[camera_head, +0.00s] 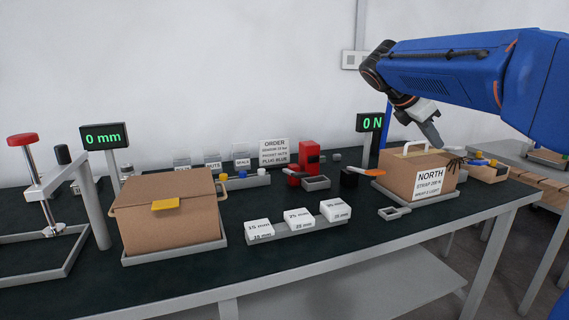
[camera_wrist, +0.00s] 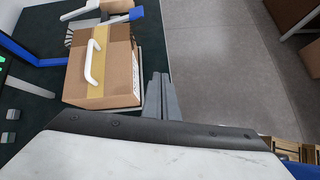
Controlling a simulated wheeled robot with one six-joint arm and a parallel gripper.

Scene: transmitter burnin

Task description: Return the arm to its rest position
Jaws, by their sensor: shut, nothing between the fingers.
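My blue arm (camera_head: 460,75) reaches in from the right of the head view, above the right end of the bench. My gripper (camera_head: 432,134) hangs from its wrist, shut and empty, just above and beside the right cardboard box. In the wrist view its fingers (camera_wrist: 162,98) lie together, pointing past the box's right side. The box (camera_head: 418,176) has a white handle (camera_head: 413,149) on top and a label reading NORTH. In the wrist view the box (camera_wrist: 108,75) shows its taped top and handle. The fingers appear apart from the box.
A second cardboard box (camera_head: 170,220) sits in a tray at left. A red-knobbed press (camera_head: 38,175) stands at far left. A white-block rack (camera_head: 297,224) is mid-bench. Displays read 0 mm (camera_head: 104,137) and 0 N (camera_head: 370,122). Open floor (camera_wrist: 215,70) lies right of the bench in the wrist view.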

